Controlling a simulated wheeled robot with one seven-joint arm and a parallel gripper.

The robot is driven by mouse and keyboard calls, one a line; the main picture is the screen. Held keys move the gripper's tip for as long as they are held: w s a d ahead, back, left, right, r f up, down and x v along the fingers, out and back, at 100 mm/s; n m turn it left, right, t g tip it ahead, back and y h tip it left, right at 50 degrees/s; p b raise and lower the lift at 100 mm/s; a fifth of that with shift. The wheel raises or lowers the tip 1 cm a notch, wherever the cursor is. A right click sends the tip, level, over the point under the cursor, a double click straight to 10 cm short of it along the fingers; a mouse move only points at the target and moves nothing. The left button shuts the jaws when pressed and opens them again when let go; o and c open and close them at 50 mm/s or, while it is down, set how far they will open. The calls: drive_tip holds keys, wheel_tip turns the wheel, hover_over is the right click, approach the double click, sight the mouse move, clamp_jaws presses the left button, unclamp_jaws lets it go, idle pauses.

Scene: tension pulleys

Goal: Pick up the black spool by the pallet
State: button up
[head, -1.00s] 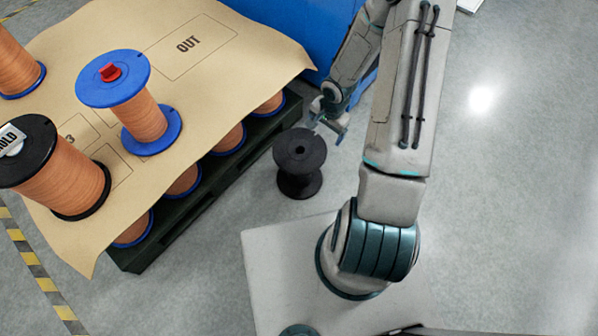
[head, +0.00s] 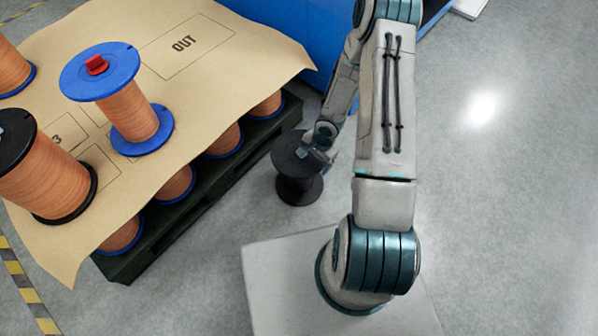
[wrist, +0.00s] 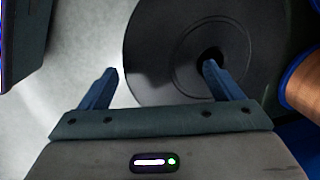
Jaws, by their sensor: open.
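The black spool (head: 299,190) stands upright on the floor beside the pallet and carries no wire that I can see. Its round top flange (wrist: 165,50) fills much of the wrist view, with a dark centre hole near one finger. My gripper (head: 320,158) is at the spool's top in the head view, partly covering the flange. In the wrist view my gripper (wrist: 157,85) is open. Its right finger overlaps the centre hole, and its left finger is outside the flange's left edge. I cannot tell how deep the fingers reach.
The dark pallet (head: 190,205) holds several copper spools under a brown paper sheet (head: 245,50). On the sheet stand a blue-flanged spool (head: 128,108) and a black-flanged spool (head: 45,180). A blue surface (head: 290,30) lies behind. Grey floor is open at the right.

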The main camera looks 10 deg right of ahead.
sight(312, 163)
drive_tip(key=f, duration=0.1)
drive_tip(key=f+b, duration=0.1)
drive_tip(key=f, duration=0.1)
drive_tip(key=f+b, duration=0.1)
drive_tip(key=shift+w+a+f, duration=0.2)
drive_tip(key=shift+a, duration=0.2)
drive_tip(key=c, duration=1.7)
drive_tip(key=shift+r, duration=0.1)
drive_tip(key=shift+c, duration=0.3)
drive_tip(key=shift+r, duration=0.1)
